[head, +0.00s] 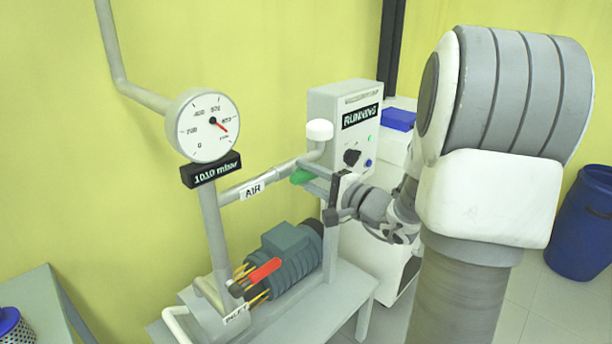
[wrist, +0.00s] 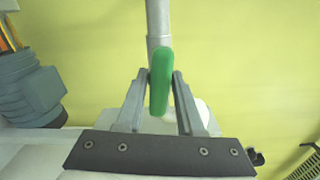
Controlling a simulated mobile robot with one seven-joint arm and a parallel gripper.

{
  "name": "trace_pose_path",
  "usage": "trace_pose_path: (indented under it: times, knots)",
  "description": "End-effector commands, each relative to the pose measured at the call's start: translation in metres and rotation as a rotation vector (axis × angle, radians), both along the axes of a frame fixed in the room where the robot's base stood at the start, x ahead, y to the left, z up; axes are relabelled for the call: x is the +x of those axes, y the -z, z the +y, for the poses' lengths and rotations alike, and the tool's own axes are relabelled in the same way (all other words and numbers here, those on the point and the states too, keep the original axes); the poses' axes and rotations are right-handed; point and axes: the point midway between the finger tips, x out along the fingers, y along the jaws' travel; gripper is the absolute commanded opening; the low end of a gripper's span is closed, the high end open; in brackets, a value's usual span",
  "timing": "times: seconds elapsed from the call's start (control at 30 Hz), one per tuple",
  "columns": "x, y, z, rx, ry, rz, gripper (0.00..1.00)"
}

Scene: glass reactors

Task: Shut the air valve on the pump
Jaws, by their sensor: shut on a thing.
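The air valve's green handle (head: 301,176) sits on the grey pipe with the AIR label (head: 252,190), beside the pump's control box. My gripper (head: 316,180) reaches it from the right. In the wrist view the green handle (wrist: 161,84) stands between the two fingers of my gripper (wrist: 161,78), which are shut on it. The grey pipe (wrist: 158,22) runs up behind it. The pump (head: 289,258) with its teal motor stands on a grey bench below. The handle's far end and the valve body are partly hidden in the head view.
A dial gauge (head: 208,126) stands above a display (head: 211,169) reading 1010 mbar. The control box (head: 341,118) shows RUNNING. A blue barrel (head: 583,225) stands at the right, and a blue box (head: 398,119) lies behind.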

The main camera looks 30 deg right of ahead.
Motion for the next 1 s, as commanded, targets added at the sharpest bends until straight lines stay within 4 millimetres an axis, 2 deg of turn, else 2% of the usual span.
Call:
trace_pose_path:
  times: [1.0]
  knots:
    - [-0.0003, -0.0022, -0.0003, 0.889, 0.001, 0.324, 0.0]
